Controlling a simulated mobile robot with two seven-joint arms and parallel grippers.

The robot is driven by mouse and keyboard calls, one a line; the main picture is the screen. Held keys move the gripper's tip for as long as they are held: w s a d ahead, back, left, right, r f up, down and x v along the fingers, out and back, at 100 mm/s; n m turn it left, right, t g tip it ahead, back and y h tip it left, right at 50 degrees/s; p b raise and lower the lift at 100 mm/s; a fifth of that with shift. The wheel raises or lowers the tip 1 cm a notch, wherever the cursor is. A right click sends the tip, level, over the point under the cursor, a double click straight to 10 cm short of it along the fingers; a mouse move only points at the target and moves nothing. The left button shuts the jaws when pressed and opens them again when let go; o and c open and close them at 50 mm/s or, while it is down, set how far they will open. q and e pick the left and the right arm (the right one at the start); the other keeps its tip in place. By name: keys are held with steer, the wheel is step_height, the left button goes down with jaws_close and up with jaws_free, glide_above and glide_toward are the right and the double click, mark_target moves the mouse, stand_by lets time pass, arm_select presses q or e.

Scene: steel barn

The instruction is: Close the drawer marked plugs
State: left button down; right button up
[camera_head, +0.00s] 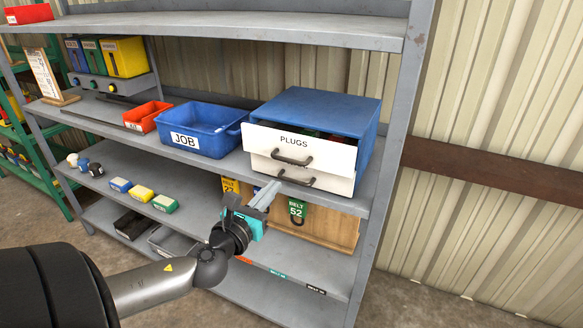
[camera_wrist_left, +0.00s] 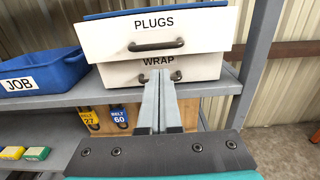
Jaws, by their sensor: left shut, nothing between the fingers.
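The drawer marked PLUGS (camera_head: 325,147) is the upper white drawer of a blue cabinet (camera_head: 330,104) on the shelf. It stands pulled out, with red and dark contents showing behind its front. Its dark handle (camera_head: 291,158) shows also in the left wrist view (camera_wrist_left: 157,45). The lower drawer, marked WRAP in the left wrist view (camera_wrist_left: 120,75), sits farther back beneath it. My left gripper (camera_head: 272,186) is shut and empty, in front of and below the drawers. In the left wrist view its fingers (camera_wrist_left: 160,78) point at the lower drawer front; whether they touch it I cannot tell.
A blue JOB bin (camera_head: 205,131) and a red bin (camera_head: 147,115) stand left of the cabinet. A wooden board with belt tags (camera_head: 327,227) is on the level below. A shelf post (camera_head: 385,150) rises right of the cabinet. Small coloured blocks (camera_head: 140,192) lie at left.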

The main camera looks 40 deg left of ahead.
arm_select(q)
steer(key=x, duration=0.9)
steer(key=shift+w, duration=0.35)
arm_select(e)
steer(key=shift+d+f, duration=0.1)
steer(key=shift+d, duration=0.3)
